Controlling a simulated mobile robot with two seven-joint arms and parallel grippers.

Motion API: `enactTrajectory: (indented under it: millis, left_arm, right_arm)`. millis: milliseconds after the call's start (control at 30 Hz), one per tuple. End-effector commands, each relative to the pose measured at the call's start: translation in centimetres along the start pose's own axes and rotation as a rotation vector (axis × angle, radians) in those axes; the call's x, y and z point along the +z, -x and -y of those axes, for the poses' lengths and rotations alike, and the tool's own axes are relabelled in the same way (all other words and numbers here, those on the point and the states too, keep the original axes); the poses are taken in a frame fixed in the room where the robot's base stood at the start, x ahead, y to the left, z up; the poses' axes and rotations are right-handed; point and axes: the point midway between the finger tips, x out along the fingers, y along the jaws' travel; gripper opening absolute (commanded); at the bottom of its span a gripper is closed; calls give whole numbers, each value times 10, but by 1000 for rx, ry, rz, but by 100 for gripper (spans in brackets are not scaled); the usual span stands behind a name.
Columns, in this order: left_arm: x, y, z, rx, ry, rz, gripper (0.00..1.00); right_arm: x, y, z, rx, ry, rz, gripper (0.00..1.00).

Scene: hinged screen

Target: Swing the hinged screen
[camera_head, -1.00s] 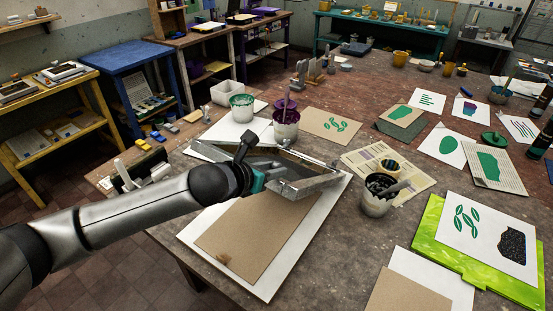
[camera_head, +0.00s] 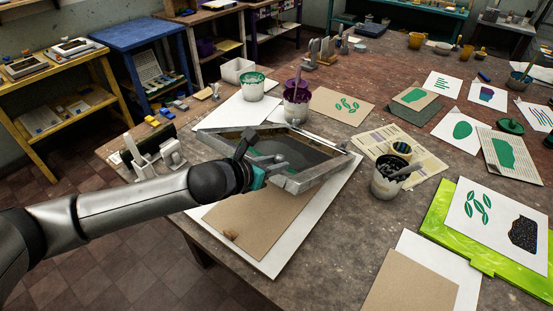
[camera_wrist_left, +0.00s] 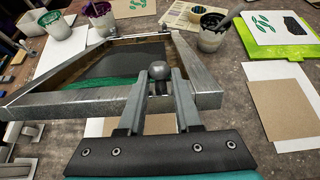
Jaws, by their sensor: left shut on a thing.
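The hinged screen is a grey metal frame (camera_head: 318,176) with dark mesh and green ink inside, and it also shows in the left wrist view (camera_wrist_left: 60,102). It slopes over a brown sheet (camera_head: 245,222) on a white board (camera_head: 290,243). Its near edge looks raised above the sheet; the exact gap is unclear. My left gripper (camera_head: 268,168) is at that near edge, shut on a round metal knob (camera_wrist_left: 159,70). The fingers cover part of the knob. My right gripper is not in view.
A dark ink cup (camera_head: 387,180) stands right of the screen. White and purple ink pots (camera_head: 296,106) stand behind it. A clamp-like metal fixture (camera_head: 150,158) is at the left. A green board with prints (camera_head: 440,215) lies at the right.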

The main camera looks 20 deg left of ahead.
Motion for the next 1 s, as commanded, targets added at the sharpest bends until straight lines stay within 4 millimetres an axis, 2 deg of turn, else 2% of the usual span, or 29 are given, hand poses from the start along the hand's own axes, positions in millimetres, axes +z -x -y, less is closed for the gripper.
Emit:
enactTrajectory:
  millis: [33,1000]
  left_arm:
    - [-10,-1,0,1,0,-9,0]
    - [-101,-3,0,0,2,-14,0]
  right_arm:
    - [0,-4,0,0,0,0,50]
    - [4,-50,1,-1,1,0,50]
